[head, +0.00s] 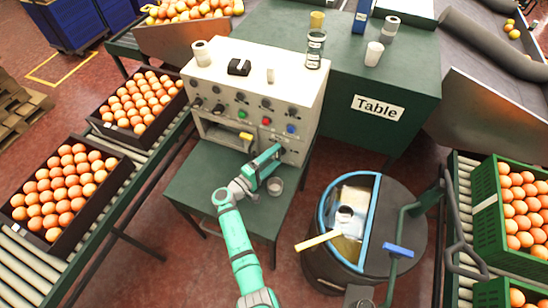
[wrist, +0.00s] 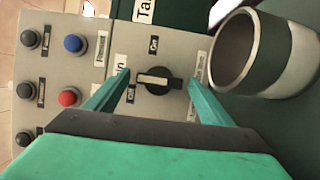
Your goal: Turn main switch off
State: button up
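The main switch (wrist: 157,80) is a black rotary knob with a cream bar on the grey panel in the wrist view. The bar lies roughly level across the picture. An "On" label (wrist: 153,44) is above it and an "Off" label (wrist: 130,93) is at its left. My gripper (wrist: 158,84) is open, with one green finger on each side of the knob; I cannot tell whether they touch it. In the head view my gripper (head: 277,152) is at the lower right of the control panel (head: 228,104) and hides the switch.
Blue (wrist: 74,43) and red (wrist: 69,97) buttons and several black knobs are left of the gripper in the wrist view. A metal cup (wrist: 230,50) is close at right; it stands on the green bench (head: 222,190). A round bin (head: 400,235) stands to the right.

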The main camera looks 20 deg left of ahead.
jog(key=v, duration=1)
jog(key=shift+s+a, duration=0.15)
jog(key=shift+s, duration=0.2)
dwell(0.3)
